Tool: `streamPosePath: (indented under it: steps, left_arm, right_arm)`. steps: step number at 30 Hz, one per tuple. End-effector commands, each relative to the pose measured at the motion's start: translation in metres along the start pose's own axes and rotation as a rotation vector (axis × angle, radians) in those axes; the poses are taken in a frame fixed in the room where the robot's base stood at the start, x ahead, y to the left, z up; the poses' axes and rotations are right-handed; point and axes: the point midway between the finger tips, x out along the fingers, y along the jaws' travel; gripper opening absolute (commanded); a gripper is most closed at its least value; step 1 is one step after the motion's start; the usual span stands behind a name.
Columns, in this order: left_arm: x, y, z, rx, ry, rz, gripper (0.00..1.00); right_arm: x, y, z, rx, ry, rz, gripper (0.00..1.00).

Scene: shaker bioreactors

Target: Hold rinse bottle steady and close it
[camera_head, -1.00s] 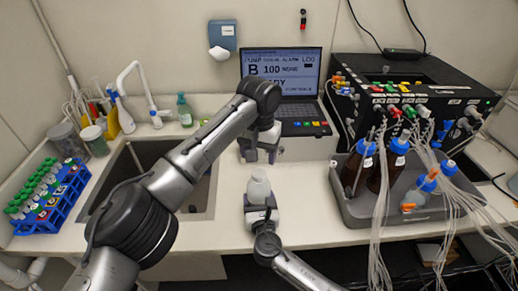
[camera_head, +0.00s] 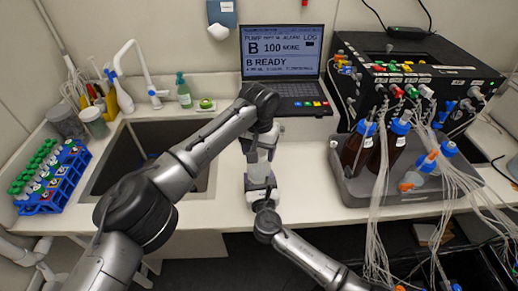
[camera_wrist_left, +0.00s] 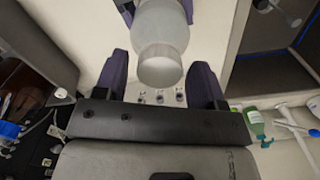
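The white translucent rinse bottle (camera_head: 259,165) stands at the counter's front edge in the head view, partly hidden by my grippers. My right gripper (camera_head: 260,187) comes from below and is shut around its body. My left gripper (camera_head: 259,153) points down from above at the bottle's top. In the left wrist view, the bottle (camera_wrist_left: 160,30) shows between the spread purple fingers of my left gripper (camera_wrist_left: 160,80), with a small gap on each side. Purple right fingers flank the bottle at the top of that view.
The sink (camera_head: 110,160) lies to the left, with a blue tube rack (camera_head: 55,185) beyond it. A laptop (camera_head: 283,70) stands behind. A grey tray (camera_head: 405,188) with brown bottles and hanging tubes is at the right. A green round thing (camera_head: 207,104) lies behind the sink.

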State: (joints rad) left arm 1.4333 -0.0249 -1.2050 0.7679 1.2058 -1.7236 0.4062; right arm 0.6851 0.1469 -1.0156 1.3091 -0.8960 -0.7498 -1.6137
Motion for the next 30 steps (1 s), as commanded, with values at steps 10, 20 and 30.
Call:
streamPosePath:
  steps: [10,20,30]
  left_arm:
    - [-0.0002,-0.0002,0.0,0.0,0.0,0.0,0.3]
    - [-0.0004,-0.0003,-0.0001,0.008,0.0,-0.001,0.15]
    - [-0.0003,-0.0002,-0.0001,0.008,0.0,0.0,0.72]
  right_arm:
    - [-0.0001,-0.0001,-0.0007,0.001,0.001,0.0,0.08]
    - [-0.0001,-0.0001,-0.0007,0.001,0.001,0.0,0.08]
    - [-0.0001,-0.0001,-0.0007,0.001,0.001,0.0,0.08]
